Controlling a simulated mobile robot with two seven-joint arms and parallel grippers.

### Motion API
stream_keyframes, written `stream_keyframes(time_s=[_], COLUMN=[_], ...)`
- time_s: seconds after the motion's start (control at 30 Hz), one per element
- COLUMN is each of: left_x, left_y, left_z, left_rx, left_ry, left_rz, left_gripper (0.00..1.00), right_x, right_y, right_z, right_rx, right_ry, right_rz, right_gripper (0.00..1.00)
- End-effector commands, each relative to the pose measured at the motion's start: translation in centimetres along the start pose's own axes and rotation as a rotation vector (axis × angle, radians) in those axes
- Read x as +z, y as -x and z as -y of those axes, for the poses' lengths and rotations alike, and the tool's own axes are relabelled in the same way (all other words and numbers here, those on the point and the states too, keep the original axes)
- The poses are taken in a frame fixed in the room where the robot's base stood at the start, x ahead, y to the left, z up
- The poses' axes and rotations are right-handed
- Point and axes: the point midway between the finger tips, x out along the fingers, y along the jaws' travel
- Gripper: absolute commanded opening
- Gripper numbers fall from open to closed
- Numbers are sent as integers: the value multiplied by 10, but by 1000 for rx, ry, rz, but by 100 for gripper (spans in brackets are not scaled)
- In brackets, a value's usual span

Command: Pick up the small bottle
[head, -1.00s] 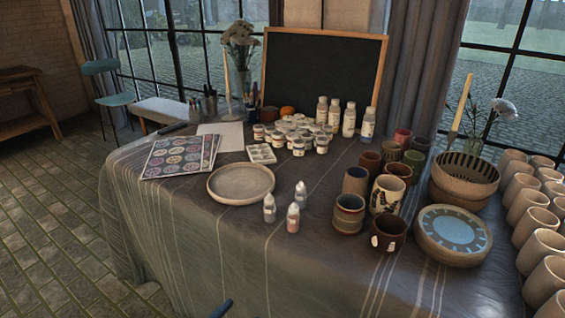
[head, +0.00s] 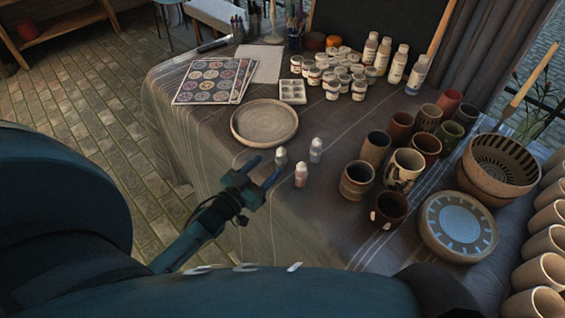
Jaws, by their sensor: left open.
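Three small bottles with pale caps stand upright on the cloth-covered table in the head view: one at the left (head: 281,156), one at the right (head: 316,151) and a pinkish one in front (head: 301,175). My left gripper (head: 264,168) is open at the table's front edge, just left of the small bottles. Its two fingers point toward them, and nothing shows between the fingers. The far fingertip looks close to the left bottle; I cannot tell if it touches. My right gripper is not in view.
A round plate (head: 265,122) lies behind the bottles. Several mugs (head: 357,181) and a blue-patterned bowl (head: 458,226) stand to the right. Paint jars (head: 332,90) and taller bottles (head: 398,64) are at the back. Bare cloth (head: 300,215) lies in front of the bottles.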

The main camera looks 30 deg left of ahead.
Motion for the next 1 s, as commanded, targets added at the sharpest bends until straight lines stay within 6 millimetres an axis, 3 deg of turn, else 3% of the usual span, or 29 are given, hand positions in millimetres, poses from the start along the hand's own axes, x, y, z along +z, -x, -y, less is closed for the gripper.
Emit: stream_keyframes(time_s=[0.27,0.6,0.87,1.0], left_x=[2,4,2,2], left_y=[-24,-67,-69,-69], left_z=[-1,-5,-5,-5], left_rx=[0,1,0,0], left_ry=[-1,-1,-1,-1], left_rz=[-1,-1,1,1], left_gripper=[53,53,53,42], right_x=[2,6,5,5], right_y=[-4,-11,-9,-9], right_z=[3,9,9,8], right_rx=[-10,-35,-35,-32], right_ry=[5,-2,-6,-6], right_rz=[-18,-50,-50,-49], right_gripper=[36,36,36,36])
